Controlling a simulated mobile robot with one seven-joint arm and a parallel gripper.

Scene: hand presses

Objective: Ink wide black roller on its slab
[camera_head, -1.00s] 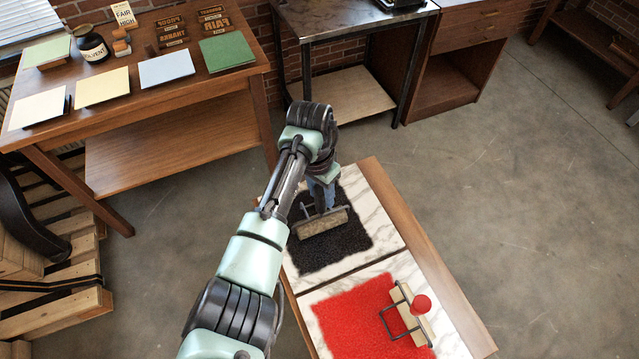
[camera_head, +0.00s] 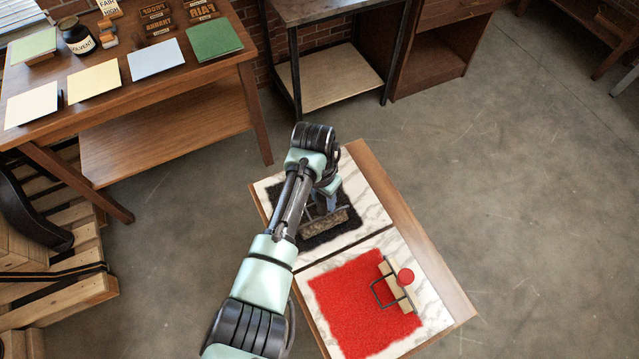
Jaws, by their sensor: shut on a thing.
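The wide roller (camera_head: 325,222) lies on the black ink patch (camera_head: 340,236) of the far marble slab (camera_head: 374,207). Its cylinder looks tan with dark speckles, and a dark wire frame joins it to the handle. My gripper (camera_head: 325,201) is above it, shut on the roller's handle, which my wrist mostly hides. The left part of the black patch is hidden behind my arm. Whether the roller presses on the ink or hovers just over it, I cannot tell.
The near slab (camera_head: 432,304) bears a red ink patch (camera_head: 350,305) and a second roller (camera_head: 399,285) with a red knob. Both slabs sit on a wooden table (camera_head: 445,270). A bench (camera_head: 170,85) with paper sheets stands back left. Bare floor (camera_head: 530,180) lies to the right.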

